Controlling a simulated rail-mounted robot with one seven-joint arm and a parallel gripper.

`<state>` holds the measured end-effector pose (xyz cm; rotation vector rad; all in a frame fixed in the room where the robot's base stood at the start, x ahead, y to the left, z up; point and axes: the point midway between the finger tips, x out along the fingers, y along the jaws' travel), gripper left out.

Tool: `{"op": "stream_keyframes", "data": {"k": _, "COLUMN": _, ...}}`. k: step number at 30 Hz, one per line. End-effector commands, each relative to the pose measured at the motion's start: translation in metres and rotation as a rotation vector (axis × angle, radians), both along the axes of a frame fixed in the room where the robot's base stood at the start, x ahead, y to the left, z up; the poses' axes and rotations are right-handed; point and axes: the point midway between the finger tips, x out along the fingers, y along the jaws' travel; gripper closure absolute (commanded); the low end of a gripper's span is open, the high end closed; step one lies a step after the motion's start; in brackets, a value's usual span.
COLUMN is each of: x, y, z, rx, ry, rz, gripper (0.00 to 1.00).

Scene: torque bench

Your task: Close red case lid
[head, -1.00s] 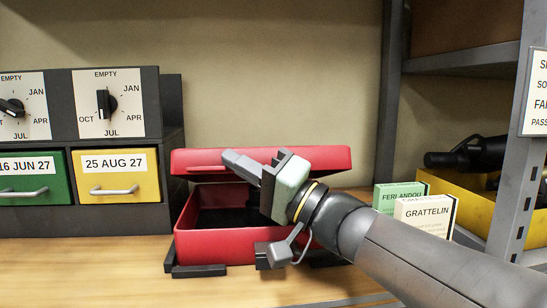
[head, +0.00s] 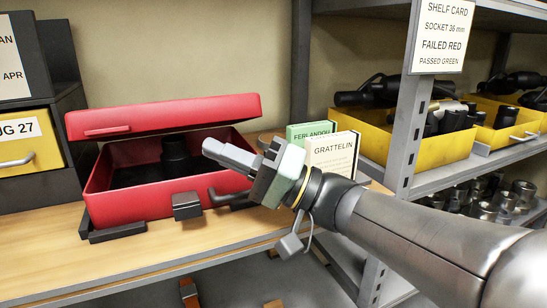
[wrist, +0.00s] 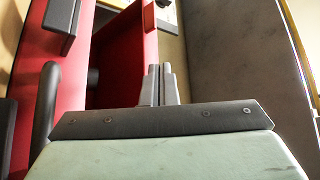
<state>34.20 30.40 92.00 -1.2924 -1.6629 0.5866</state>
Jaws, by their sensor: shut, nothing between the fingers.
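The red case (head: 150,190) sits on the wooden bench, and its red lid (head: 165,116) hangs partly open above it, tilted, with a dark gap between lid and base. A dark cylindrical item (head: 174,152) stands inside on the dark lining. My gripper (head: 208,147) is shut and empty, to the right of the case, with its fingertips pointing left toward the opening; I cannot tell whether it touches the case. In the wrist view the shut fingers (wrist: 160,84) show in front of the red case (wrist: 122,60). A black latch (head: 186,205) is on the case front.
A grey shelf post (head: 408,130) and yellow bins (head: 450,140) are at the right. A drawer unit (head: 30,150) stands at the left. The bench front (head: 130,260) is clear.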

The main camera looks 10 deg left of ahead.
Motion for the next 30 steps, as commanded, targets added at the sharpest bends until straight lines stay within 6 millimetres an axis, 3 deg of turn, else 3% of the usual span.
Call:
{"op": "stream_keyframes", "data": {"k": 6, "x": 0.001, "y": -0.034, "z": -0.012, "rx": 0.000, "ry": 0.002, "rz": -0.002, "gripper": 1.00}}
{"op": "stream_keyframes", "data": {"k": 11, "x": 0.001, "y": -0.041, "z": -0.013, "rx": -0.008, "ry": -0.006, "rz": 0.008, "gripper": 1.00}}
{"op": "stream_keyframes", "data": {"k": 14, "x": -0.004, "y": -0.029, "z": 0.001, "rx": -0.058, "ry": -0.031, "rz": 0.060, "gripper": 1.00}}
{"op": "stream_keyframes", "data": {"k": 20, "x": -0.025, "y": 0.025, "z": 0.047, "rx": -0.297, "ry": -0.188, "rz": 0.296, "gripper": 1.00}}
{"op": "stream_keyframes", "data": {"k": 24, "x": -0.040, "y": 0.055, "z": 0.071, "rx": -0.477, "ry": -0.351, "rz": 0.478, "gripper": 1.00}}
{"op": "stream_keyframes", "data": {"k": 30, "x": -0.047, "y": 0.084, "z": 0.105, "rx": -0.697, "ry": -0.627, "rz": 0.705, "gripper": 1.00}}
